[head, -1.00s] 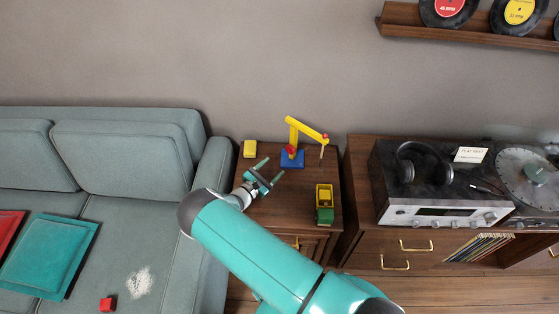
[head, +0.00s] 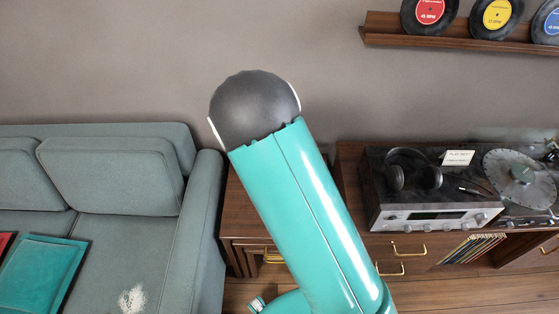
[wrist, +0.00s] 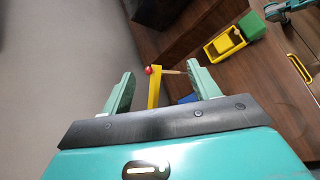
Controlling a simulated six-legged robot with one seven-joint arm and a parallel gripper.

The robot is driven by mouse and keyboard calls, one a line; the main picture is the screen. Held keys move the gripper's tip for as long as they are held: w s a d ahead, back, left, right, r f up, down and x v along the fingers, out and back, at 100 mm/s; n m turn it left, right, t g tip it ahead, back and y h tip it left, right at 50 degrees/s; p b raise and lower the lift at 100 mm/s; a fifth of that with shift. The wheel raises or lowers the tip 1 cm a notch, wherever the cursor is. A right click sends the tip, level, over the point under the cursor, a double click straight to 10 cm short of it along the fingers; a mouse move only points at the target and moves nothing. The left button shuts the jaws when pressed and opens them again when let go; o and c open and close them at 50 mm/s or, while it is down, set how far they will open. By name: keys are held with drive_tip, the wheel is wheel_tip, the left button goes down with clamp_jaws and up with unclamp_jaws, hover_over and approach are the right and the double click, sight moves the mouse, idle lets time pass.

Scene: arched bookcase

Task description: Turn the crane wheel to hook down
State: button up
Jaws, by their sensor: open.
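The crane shows in the wrist view as a yellow jib (wrist: 154,90) with a red piece (wrist: 152,70) at its end and a thin brown hanging part (wrist: 174,72) beside it. A bit of its blue base (wrist: 188,98) shows behind the right finger. The crane's wheel is hidden. My gripper (wrist: 160,69) is open and empty, with the jib end seen between its two fingers; I cannot tell how far apart in depth they are. In the head view my arm covers the crane and my gripper is hidden.
A yellow and green toy truck (wrist: 226,43) stands on the wooden cabinet, right of my gripper in the wrist view. In the head view the sofa (head: 110,190) is left, and a stereo (head: 435,215) with headphones (head: 412,170) is right. A record shelf (head: 450,38) hangs above.

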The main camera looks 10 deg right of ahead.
drive_tip(key=s+d+r+m+y, duration=0.2)
drive_tip(key=s+r+m+y, duration=0.4)
drive_tip(key=s+r, duration=0.75)
drive_tip(key=s+a+r+m+t+y, duration=0.1)
drive_tip(key=s+r+m+t+y, duration=0.1)
drive_tip(key=s+r, duration=0.2)
drive_tip(key=s+a+r+m+t+y, duration=0.1)
drive_tip(key=s+r, duration=0.4)
drive_tip(key=s, duration=0.5)
drive_tip(key=shift+a+r+m+t+y, duration=0.25)
drive_tip(key=shift+a+m+t+y, duration=0.15)
drive_tip(key=shift+t+y, duration=0.35)
